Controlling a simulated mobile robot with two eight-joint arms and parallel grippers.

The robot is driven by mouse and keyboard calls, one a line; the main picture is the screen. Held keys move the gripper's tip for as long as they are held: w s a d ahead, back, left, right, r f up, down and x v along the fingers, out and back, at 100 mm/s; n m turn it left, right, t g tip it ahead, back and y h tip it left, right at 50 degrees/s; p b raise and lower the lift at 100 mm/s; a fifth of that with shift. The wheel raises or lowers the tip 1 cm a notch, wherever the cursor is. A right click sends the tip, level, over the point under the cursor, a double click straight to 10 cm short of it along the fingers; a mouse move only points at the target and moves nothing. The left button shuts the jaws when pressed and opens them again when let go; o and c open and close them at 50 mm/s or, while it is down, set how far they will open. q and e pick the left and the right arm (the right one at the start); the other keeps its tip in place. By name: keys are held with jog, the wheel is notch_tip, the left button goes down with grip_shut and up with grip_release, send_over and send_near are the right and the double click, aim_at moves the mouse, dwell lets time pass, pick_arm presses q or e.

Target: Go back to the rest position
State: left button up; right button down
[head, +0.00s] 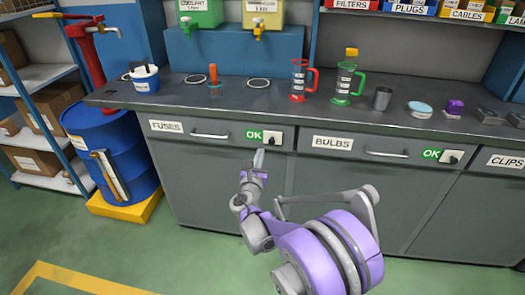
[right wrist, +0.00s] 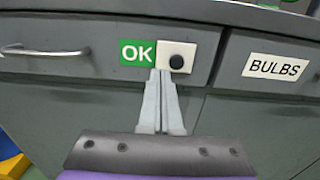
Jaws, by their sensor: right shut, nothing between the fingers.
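My right gripper (head: 259,158) is in front of the grey workbench, just below the white plate with a black knob (head: 275,138) on the FUSES drawer (head: 190,131). In the right wrist view its two fingers (right wrist: 162,75) are together with nothing between them, and their tips overlap the lower left part of the white plate (right wrist: 190,50). I cannot tell whether the tips touch it. A green OK label (right wrist: 137,53) is left of the plate. My left gripper is not in view.
The BULBS drawer (head: 370,151) is to the right, with its own OK label. The worktop (head: 230,100) holds two jugs, a metal cup and small items. A blue drum (head: 110,150) stands at the left on a yellow base. Green floor (head: 150,250) is open in front.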

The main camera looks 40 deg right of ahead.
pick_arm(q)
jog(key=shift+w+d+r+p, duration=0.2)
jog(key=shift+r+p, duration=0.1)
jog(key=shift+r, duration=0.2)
pick_arm(e)
jog(key=v, duration=0.6)
jog(key=shift+a+f, duration=0.3)
jog(key=shift+s, duration=0.1)
jog(key=s+a+f+m+g+y, duration=0.25)
jog(key=s+a+m+y, duration=0.25)
jog(key=s+a+m, duration=0.35)
jog(key=s+a+f+m+g+y, duration=0.2)
jog(key=s+a+f+m+y, duration=0.2)
jog(key=s+a+m, duration=0.4)
jog(key=s+a+f+m+g+y, duration=0.2)
jog(key=s+a+f+m+y, duration=0.25)
jog(key=s+a+m, duration=0.4)
pick_arm(q)
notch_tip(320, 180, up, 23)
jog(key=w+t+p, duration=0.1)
jog(key=p, duration=1.9)
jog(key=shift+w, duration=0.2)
pick_arm(e)
notch_tip(320, 180, up, 24)
jog(key=shift+w+d+m+t+y, duration=0.25)
jog(key=shift+d+m+t+y, duration=0.1)
jog(key=shift+d+t, duration=0.1)
